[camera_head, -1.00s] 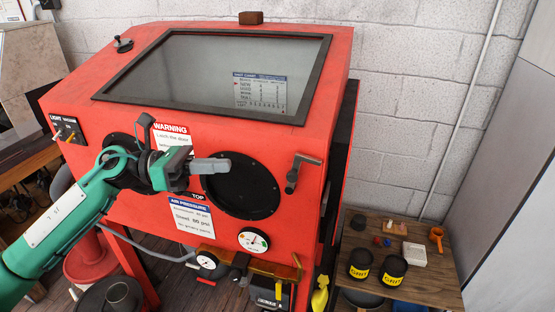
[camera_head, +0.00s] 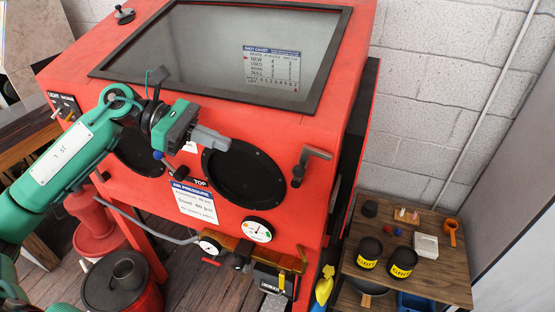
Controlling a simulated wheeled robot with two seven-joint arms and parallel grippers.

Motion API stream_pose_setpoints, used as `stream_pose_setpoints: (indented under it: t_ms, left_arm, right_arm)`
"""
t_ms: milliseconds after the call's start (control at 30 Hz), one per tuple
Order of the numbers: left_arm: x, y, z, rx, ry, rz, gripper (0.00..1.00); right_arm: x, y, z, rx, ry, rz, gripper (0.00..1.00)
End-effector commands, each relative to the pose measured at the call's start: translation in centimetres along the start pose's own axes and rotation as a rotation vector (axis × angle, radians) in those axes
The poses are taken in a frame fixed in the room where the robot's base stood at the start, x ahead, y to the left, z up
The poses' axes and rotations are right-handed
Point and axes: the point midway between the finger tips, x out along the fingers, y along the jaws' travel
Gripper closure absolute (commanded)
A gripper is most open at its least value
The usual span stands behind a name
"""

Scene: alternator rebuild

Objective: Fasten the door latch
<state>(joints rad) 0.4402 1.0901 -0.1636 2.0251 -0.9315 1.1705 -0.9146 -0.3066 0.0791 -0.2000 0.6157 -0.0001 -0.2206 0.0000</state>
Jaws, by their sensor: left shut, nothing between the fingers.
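The door latch (camera_head: 308,164) is a dark grey crank-like handle on the right part of the red blast cabinet's (camera_head: 300,215) front. Its upper end points right and its lower end hangs down by the right glove port. I cannot tell whether it is fastened. My left gripper (camera_head: 213,141) is shut and empty, with its grey fingers pointing right. It appears in front of the cabinet above the right glove port (camera_head: 243,175), left of the latch and apart from it. My right gripper is not in view.
The cabinet window (camera_head: 220,60) is above, with a chart behind it. A pressure gauge (camera_head: 257,230) sits below the port. A wooden side table (camera_head: 425,285) with black grit jars (camera_head: 403,262) stands at right. A red bucket (camera_head: 140,300) stands at lower left.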

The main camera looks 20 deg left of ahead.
Motion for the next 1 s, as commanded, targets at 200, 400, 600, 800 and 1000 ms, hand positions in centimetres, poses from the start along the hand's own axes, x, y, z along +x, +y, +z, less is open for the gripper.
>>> stream_pose_setpoints:
  t_ms: [200, 400, 600, 800, 1000]
  left_arm:
    - [4.1, -0.1, 0.8, 0.0, -0.004, -0.004, 1.0]
    - [8.1, -0.1, 0.8, 0.0, -0.004, -0.004, 1.0]
    - [10.9, 0.0, 0.5, -0.001, -0.003, -0.001, 1.0]
    - [12.3, 0.0, 0.2, -0.002, -0.002, 0.0, 1.0]
    - [12.7, 0.0, 0.1, -0.001, -0.001, 0.001, 1.0]
  right_arm:
    - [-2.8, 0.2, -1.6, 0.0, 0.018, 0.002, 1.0]
    - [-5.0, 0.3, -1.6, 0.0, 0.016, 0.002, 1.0]
    - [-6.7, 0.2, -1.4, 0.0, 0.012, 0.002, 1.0]
    - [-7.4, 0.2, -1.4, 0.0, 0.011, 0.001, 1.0]
    - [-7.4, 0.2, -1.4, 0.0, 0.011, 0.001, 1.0]
